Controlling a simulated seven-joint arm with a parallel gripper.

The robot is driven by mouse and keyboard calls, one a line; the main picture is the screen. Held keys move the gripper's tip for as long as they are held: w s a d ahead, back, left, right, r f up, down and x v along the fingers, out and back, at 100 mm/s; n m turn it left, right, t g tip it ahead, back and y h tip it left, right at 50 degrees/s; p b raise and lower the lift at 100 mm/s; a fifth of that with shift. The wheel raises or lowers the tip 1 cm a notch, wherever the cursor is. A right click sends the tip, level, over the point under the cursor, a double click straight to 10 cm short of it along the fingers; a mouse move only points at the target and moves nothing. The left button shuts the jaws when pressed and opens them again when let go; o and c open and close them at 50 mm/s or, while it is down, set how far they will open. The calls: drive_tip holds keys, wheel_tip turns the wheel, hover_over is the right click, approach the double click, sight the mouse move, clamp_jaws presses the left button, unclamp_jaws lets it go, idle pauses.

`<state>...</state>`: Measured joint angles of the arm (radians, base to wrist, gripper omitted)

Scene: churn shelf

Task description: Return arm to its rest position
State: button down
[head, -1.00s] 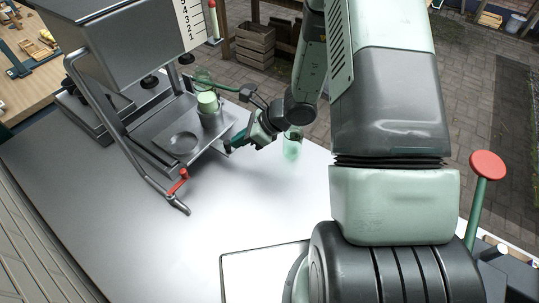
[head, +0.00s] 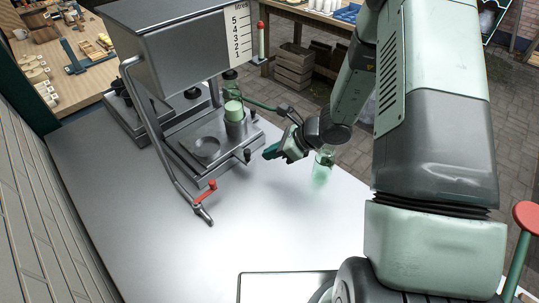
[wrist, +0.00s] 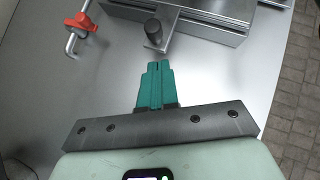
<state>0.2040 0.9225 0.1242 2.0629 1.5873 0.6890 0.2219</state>
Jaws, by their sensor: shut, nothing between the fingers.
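My gripper (head: 270,152) is in the head view over the grey metal table (head: 290,215), just right of the churn machine's front platform (head: 205,150). Its green fingers (wrist: 154,85) are closed together in the wrist view, with nothing between them. They point toward a black knob (wrist: 153,30) on the platform's edge and look apart from it. My arm reaches in from the right side of the head view.
The grey churn machine (head: 180,50) has a red-handled crank (head: 205,192) at its front. A metal cup with a green top (head: 234,112) stands on its platform. A translucent green vessel (head: 322,168) is by my wrist. The table's front middle is clear.

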drive_tip(key=v, duration=1)
drive_tip(key=s+a+r+n+g+h, duration=0.1)
drive_tip(key=s+r+n, duration=0.35)
drive_tip(key=r, duration=0.35)
drive_tip(key=s+a+r+n+h, duration=0.1)
drive_tip(key=s+r+n+h, duration=0.15)
drive_tip(key=r+n, duration=0.45)
drive_tip(key=s+d+r+n+t+h, duration=0.2)
drive_tip(key=s+r+n, duration=0.3)
drive_tip(key=s+r, duration=0.2)
drive_tip(key=s+d+r+n+t+h, duration=0.1)
drive_tip(key=s+d+r+n+h, duration=0.1)
drive_tip(key=s+r+n, duration=0.3)
drive_tip(key=s+r+h, duration=0.1)
drive_tip(key=s, duration=0.2)
drive_tip(key=shift+s+d+r+n+t, duration=0.15)
drive_tip(key=shift+d+r+n+t, duration=0.2)
drive_tip(key=shift+d+r+t, duration=0.05)
